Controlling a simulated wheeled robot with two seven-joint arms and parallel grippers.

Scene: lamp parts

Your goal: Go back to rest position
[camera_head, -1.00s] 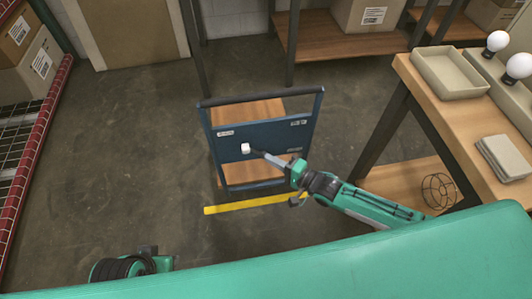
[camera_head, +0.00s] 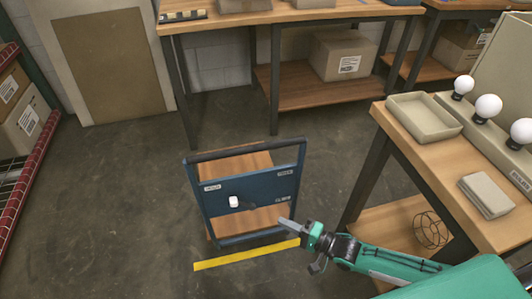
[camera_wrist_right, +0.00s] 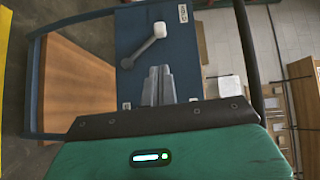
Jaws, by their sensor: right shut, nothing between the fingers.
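My right gripper (camera_head: 284,223) is shut and empty. In the head view it shows in front of the lower right part of a blue cart (camera_head: 245,188), to the lower right of a white knob (camera_head: 234,202) on the cart's panel. In the right wrist view, the closed fingers (camera_wrist_right: 158,86) point at the blue panel (camera_wrist_right: 190,60). There the white knob (camera_wrist_right: 160,29) sits at the end of a grey lever, beyond the fingertips and apart from them. My left gripper is not in view.
A workbench on the right holds a beige tray (camera_head: 425,116), white bulbs (camera_head: 487,107) in a holder and a stacked beige block (camera_head: 486,195). A wire cage (camera_head: 430,229) is on its lower shelf. A yellow floor strip (camera_head: 246,255) lies before the cart. Floor on the left is clear.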

